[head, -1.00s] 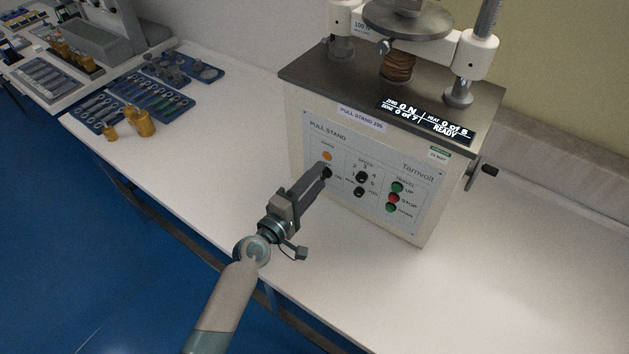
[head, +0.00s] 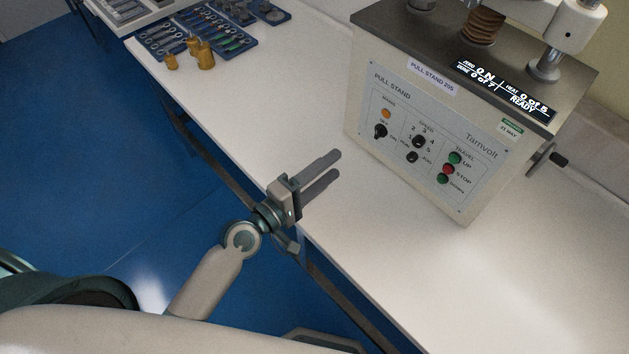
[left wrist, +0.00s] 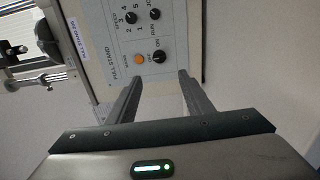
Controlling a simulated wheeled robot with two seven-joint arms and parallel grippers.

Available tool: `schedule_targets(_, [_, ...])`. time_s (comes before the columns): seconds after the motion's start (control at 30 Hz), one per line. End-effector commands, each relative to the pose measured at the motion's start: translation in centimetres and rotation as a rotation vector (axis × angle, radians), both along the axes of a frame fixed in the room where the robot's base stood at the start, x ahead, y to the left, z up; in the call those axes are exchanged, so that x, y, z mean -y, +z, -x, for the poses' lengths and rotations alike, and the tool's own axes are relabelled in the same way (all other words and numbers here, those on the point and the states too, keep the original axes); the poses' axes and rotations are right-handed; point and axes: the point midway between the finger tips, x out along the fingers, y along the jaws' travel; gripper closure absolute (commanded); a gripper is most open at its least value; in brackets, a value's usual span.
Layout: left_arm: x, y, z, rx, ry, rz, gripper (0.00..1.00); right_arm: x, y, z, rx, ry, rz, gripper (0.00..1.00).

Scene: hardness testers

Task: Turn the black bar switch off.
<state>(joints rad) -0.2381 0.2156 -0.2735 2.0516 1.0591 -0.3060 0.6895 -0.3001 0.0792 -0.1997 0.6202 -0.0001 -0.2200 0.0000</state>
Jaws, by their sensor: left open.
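The black bar switch (head: 380,131) is a small dark knob under an orange lamp (head: 386,113), at the left of the pull stand's front panel (head: 432,145). In the left wrist view the switch (left wrist: 159,57) shows just beyond the fingertips, beside the orange lamp (left wrist: 139,60). Its exact pointing is too small to tell. The lamp looks orange and the display (head: 503,88) is lit, reading READY. My left gripper (head: 337,165) is open and empty, in front of the panel and apart from the switch. My right gripper is not in view.
A speed knob (head: 418,141), another black knob (head: 412,157) and green and red travel buttons (head: 448,169) share the panel. Brass weights (head: 203,54) and blue tool trays (head: 200,32) stand at the far left of the white table (head: 270,100). The table before the stand is clear.

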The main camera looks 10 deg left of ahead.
Motion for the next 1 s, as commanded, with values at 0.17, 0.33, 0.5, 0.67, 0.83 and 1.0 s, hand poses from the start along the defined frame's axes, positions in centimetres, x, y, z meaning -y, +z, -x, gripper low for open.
schedule_targets(0.17, [-1.5,-0.2,2.2,0.000,0.000,-0.001,0.53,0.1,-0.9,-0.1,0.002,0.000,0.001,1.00])
schedule_targets(0.33, [-2.1,0.0,3.1,0.001,0.000,-0.001,0.53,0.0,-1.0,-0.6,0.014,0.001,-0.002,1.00])
schedule_targets(0.5, [-2.2,0.0,3.3,0.000,0.000,0.000,0.53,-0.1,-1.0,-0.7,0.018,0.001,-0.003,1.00])
schedule_targets(0.67, [-2.2,0.0,3.3,0.000,0.000,0.000,0.53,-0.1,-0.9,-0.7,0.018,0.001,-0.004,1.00])
schedule_targets(0.83, [-2.2,0.0,3.3,0.000,0.000,0.000,0.53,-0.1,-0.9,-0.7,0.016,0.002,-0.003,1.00])
schedule_targets(1.0, [-2.2,0.0,3.3,-0.001,0.000,0.001,0.53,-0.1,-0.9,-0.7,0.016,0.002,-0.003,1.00])
